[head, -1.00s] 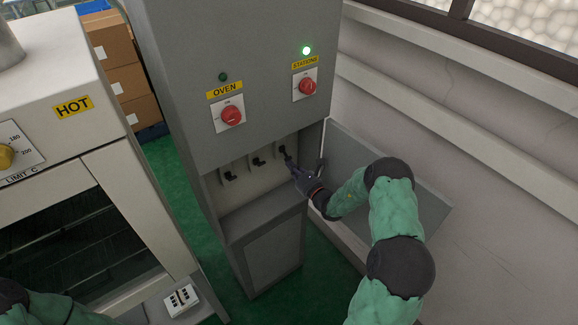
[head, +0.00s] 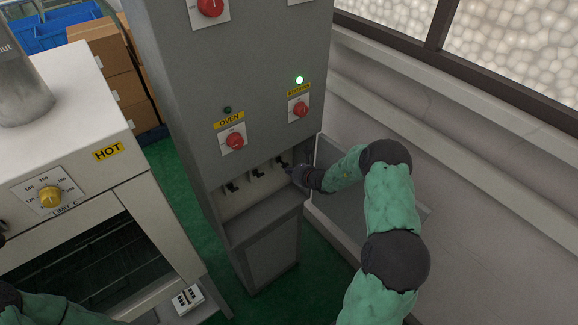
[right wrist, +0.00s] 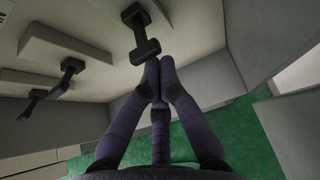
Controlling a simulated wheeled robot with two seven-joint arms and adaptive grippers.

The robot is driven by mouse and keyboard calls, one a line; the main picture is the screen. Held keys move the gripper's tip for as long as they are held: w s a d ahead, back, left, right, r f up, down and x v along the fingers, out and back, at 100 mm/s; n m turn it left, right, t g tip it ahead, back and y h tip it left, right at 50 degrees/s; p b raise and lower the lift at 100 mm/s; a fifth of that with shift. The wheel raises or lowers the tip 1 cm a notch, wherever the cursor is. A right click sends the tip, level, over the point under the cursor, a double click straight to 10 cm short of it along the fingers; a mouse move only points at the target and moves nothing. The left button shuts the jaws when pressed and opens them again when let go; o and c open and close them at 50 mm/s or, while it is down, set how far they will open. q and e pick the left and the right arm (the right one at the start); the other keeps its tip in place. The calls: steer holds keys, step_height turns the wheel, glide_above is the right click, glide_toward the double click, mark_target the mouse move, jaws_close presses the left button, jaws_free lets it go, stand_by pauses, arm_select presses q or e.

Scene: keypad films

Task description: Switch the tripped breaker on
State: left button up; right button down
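The grey cabinet (head: 262,105) has an open recess with a row of three dark breaker levers: a left lever (head: 232,187), a middle lever (head: 257,173) and a right lever (head: 281,162). My right gripper (head: 291,170) is at the right lever. In the right wrist view its fingers (right wrist: 159,64) are drawn together, empty, with tips just under the end of the nearest lever (right wrist: 145,50). Whether they touch is unclear. The other two levers (right wrist: 68,72) (right wrist: 34,100) are further left. I cannot tell which lever is tripped. My left gripper is out of view.
The OVEN lamp (head: 227,110) is dark and the STATIONS lamp (head: 299,80) glows green, each above a red knob. A white oven marked HOT (head: 108,151) stands at left. Cardboard boxes (head: 105,60) are behind.

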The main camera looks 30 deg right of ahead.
mark_target(287, 165)
steer(key=g+p, duration=0.1)
steer(key=r+g+p, duration=0.1)
steer(key=shift+r+g+p, duration=0.25)
steer(key=shift+g+p, duration=0.05)
steer(key=shift+r+p, duration=0.5)
steer(key=shift+r, duration=0.35)
